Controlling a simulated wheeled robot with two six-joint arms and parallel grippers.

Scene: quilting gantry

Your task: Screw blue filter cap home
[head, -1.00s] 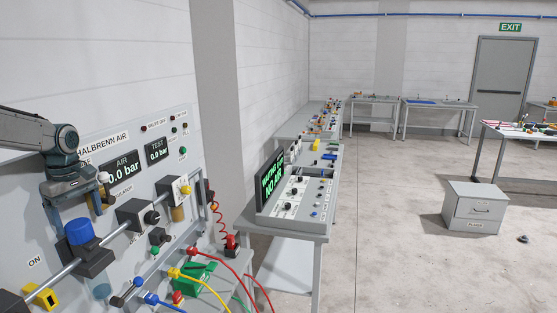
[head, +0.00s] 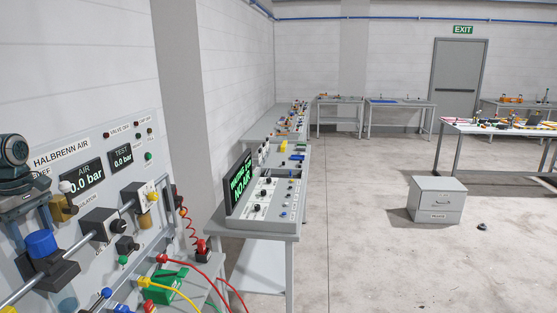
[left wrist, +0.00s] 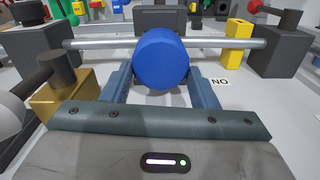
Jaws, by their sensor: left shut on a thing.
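The blue filter cap (head: 41,243) sits on top of a dark block on the grey pipe at the lower left of the head view. It also shows in the left wrist view as a round blue cap (left wrist: 160,58). My left gripper (left wrist: 160,82) has one finger on each side of the cap and is shut on it. In the head view the left gripper (head: 20,222) comes down from the left edge, partly cut off. The cap's underside and its thread are hidden. My right gripper is not in view.
The grey pipe (head: 74,250) carries several dark blocks. A brass-coloured part (left wrist: 62,98) stands close left of the left gripper. Red and yellow hoses (head: 197,288) hang at the panel's lower right.

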